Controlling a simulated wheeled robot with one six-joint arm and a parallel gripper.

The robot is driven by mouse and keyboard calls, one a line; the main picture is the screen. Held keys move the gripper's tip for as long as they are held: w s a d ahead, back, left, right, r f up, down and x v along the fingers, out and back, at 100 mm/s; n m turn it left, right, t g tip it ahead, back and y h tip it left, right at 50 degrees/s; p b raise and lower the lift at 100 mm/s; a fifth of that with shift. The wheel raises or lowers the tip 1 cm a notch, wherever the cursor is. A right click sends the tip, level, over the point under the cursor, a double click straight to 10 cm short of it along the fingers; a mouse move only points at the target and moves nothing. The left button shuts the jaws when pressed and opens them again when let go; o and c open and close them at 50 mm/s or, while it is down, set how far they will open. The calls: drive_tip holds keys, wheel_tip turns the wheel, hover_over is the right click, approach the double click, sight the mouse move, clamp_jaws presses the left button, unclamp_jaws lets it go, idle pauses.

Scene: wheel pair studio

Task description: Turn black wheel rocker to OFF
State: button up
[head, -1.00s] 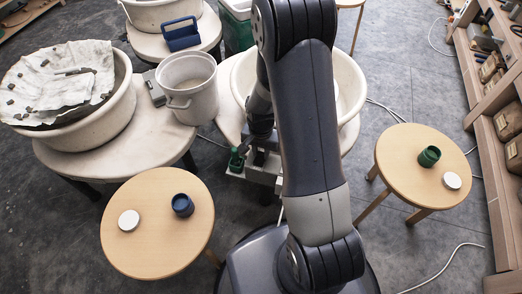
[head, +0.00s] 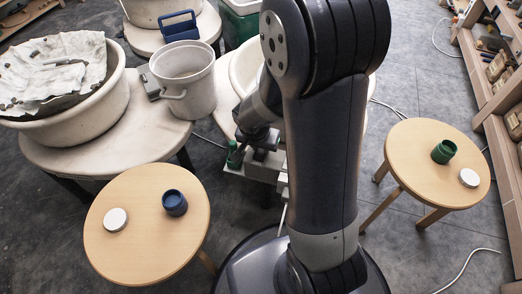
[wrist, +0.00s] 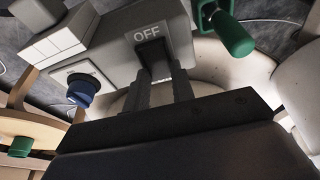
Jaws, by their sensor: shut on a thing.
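A grey control box (wrist: 118,40) fills the upper middle of the wrist view, with the word OFF printed on its face. The black rocker (wrist: 153,54) sits in the box just below that word. My gripper (wrist: 158,88) is shut on the rocker, one finger on each side of it. The fingers hide the rocker's lower end, and I cannot tell which way it is tipped. In the head view, my arm hides most of the box and the rocker.
A green handle (wrist: 231,33) sticks out right of the rocker; a blue knob (wrist: 82,88) is at left. The left stool (head: 150,240) bears a blue jar (head: 174,203) and white lid (head: 115,219). The right stool (head: 415,160) bears a green jar (head: 443,152).

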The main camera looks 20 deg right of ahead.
idle(0.3)
drive_tip(key=o, duration=1)
drive_tip(key=p+v, duration=0.4)
drive_tip(key=v, duration=0.7)
